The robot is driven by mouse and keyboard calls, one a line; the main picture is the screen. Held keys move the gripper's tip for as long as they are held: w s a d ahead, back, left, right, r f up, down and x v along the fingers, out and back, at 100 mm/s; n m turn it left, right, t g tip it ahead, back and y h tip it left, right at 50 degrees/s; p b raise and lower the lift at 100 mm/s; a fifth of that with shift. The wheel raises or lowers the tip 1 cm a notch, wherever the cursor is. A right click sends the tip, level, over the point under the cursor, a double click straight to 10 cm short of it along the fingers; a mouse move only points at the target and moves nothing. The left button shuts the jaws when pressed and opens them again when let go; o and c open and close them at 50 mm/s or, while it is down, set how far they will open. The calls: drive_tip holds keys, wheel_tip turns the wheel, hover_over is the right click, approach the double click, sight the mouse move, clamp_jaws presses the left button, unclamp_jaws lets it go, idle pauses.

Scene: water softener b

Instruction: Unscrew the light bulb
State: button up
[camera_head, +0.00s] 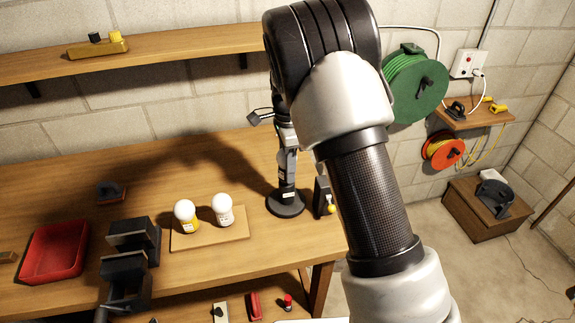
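Two white light bulbs stand upright, globe up, side by side on a small wooden board on the workbench. The left bulb (185,212) has a yellow lower part, and the right bulb (223,207) has a pale lower part. I cannot tell how their bases sit in the board (213,240). My arm rises from the lower right and bends at the top centre.
A black vise-like object (133,236) and a red tray (55,252) are left of the board. A wooden shelf (170,52) runs above the workbench (60,200). Green (415,88) and orange (443,150) cable reels hang on the right wall. Open bench lies behind the bulbs.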

drive_tip(key=c, duration=0.3)
drive_tip(key=n, duration=1.1)
drive_tip(key=shift+w, duration=0.1)
drive_tip(key=shift+r+p, duration=1.65)
drive_tip(key=shift+r, duration=1)
drive_tip(key=shift+r, duration=2.45)
drive_tip(key=shift+a, duration=0.1)
